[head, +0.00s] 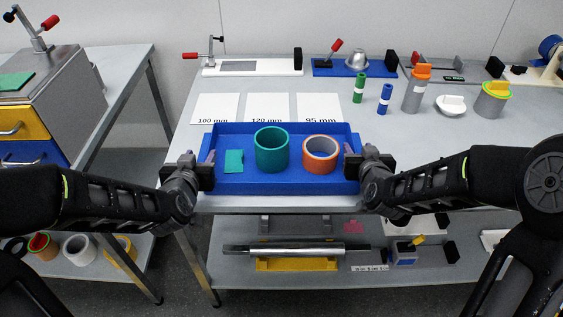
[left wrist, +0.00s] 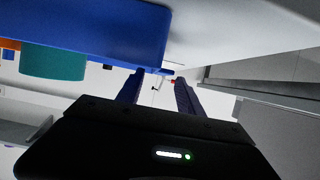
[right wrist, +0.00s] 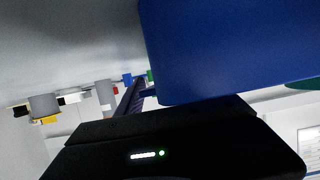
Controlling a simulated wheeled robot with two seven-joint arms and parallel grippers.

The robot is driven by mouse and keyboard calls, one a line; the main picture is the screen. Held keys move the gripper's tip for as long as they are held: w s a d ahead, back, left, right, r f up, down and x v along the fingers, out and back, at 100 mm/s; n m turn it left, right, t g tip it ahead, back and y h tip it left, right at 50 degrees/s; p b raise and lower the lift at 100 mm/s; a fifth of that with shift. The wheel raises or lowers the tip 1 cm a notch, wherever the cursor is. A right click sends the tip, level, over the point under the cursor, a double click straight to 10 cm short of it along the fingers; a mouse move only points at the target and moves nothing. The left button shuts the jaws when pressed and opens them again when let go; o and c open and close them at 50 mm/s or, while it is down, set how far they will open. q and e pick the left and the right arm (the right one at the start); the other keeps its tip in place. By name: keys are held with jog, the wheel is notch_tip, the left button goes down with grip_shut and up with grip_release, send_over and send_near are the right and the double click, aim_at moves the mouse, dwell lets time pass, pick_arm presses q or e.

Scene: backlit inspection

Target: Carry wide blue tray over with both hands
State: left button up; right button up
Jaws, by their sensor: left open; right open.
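The wide blue tray (head: 284,188) is at the front edge of the grey table, level. It holds a flat teal piece (head: 234,161), a teal ring (head: 271,151) and an orange ring with a grey band (head: 320,155). My left gripper (head: 208,160) is open at the tray's left end; in the left wrist view its fingers (left wrist: 160,84) show beside the blue wall (left wrist: 110,35). My right gripper (head: 351,153) is open at the right end. In the right wrist view the tray wall (right wrist: 230,50) hides one finger. I cannot tell whether the fingers touch the tray.
White cards (head: 268,107) marked 100, 120 and 95 mm lie behind the tray. Green (head: 360,88) and blue (head: 385,98) cylinders and an orange-topped grey one (head: 417,90) stand at right. Clamp fixtures (head: 252,66) line the back. A lower shelf holds a metal shaft (head: 297,248).

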pick_arm(q)
jog(key=shift+v, duration=1.3)
pick_arm(e)
jog(key=v, duration=0.7)
jog(key=shift+s+r, duration=0.1)
jog(key=shift+s, duration=0.15)
jog(key=shift+r, duration=0.1)
